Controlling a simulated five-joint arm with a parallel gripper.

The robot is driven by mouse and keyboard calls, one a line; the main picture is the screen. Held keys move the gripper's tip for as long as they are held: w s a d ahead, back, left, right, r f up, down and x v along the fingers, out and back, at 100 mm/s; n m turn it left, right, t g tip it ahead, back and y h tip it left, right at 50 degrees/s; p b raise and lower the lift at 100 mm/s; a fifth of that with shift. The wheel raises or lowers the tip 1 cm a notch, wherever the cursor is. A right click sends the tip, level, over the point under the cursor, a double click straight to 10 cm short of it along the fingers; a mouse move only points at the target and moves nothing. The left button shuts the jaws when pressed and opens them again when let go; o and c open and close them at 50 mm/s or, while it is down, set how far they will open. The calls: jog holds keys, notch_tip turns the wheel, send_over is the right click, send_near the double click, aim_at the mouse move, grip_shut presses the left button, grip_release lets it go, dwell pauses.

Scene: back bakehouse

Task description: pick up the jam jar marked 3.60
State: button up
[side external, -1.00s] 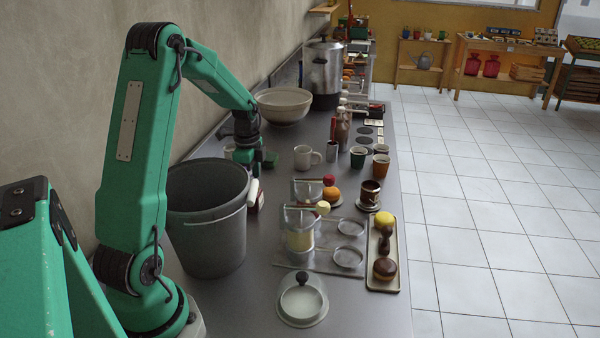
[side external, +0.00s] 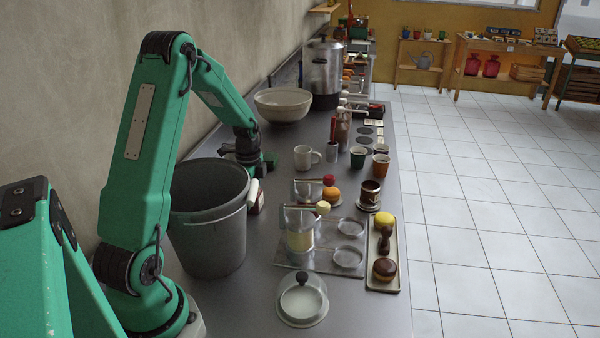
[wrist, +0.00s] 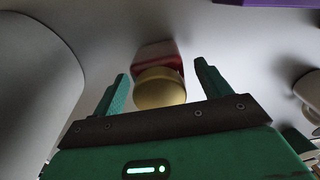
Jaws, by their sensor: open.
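A jar with a dull yellow lid and red body (wrist: 158,91) stands between and beyond my fingers in the wrist view. No price mark can be read on it. My gripper (wrist: 161,75) is open, with one finger on each side of the lid and visible gaps on both sides. In the side view my gripper (side external: 256,166) is low over the counter behind the grey bucket. A small dark red and white thing (side external: 259,202) shows just below it, beside the bucket; it is partly hidden, and I cannot tell if it is the same jar.
The grey bucket (side external: 207,235) stands close to my gripper, and its wall fills the left of the wrist view (wrist: 35,75). A white mug (side external: 302,157) stands to the right. A large bowl (side external: 283,104) is behind. Bare counter (side external: 245,290) lies in front.

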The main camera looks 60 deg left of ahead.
jog(key=shift+f, duration=1.35)
jog(key=c, duration=1.2)
